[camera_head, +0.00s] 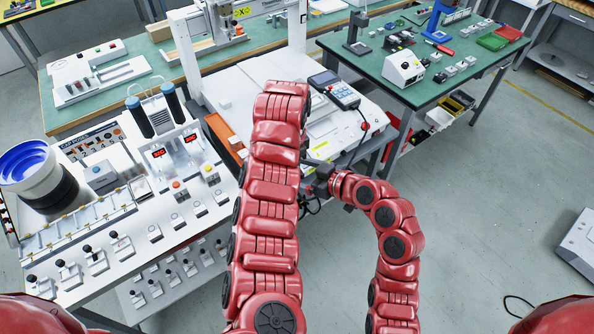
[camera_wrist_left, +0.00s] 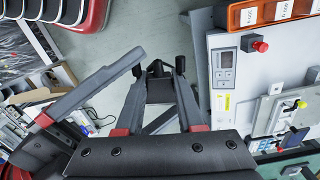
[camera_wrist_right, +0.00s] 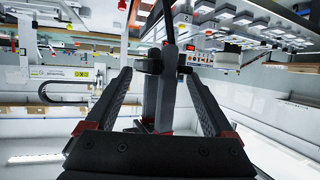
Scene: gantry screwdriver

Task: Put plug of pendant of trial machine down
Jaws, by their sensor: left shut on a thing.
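My left gripper (camera_wrist_left: 160,72) is shut on a small dark piece (camera_wrist_left: 160,88), seemingly the plug, between its fingertips in the left wrist view. In the head view that gripper is mostly hidden by my red arm. My right gripper (camera_wrist_right: 158,78) has its fingers spread apart, with a grey and black upright part (camera_wrist_right: 160,100) showing between them. A black cable (camera_wrist_right: 168,22) rises above that part; I cannot tell whether the fingers touch it.
A control console (camera_head: 120,205) with several switches and blue-topped cylinders stands at left. A green bench (camera_head: 340,48) with tools stands at back right. The left wrist view shows a display panel (camera_wrist_left: 224,68) and red button (camera_wrist_left: 259,46) close by.

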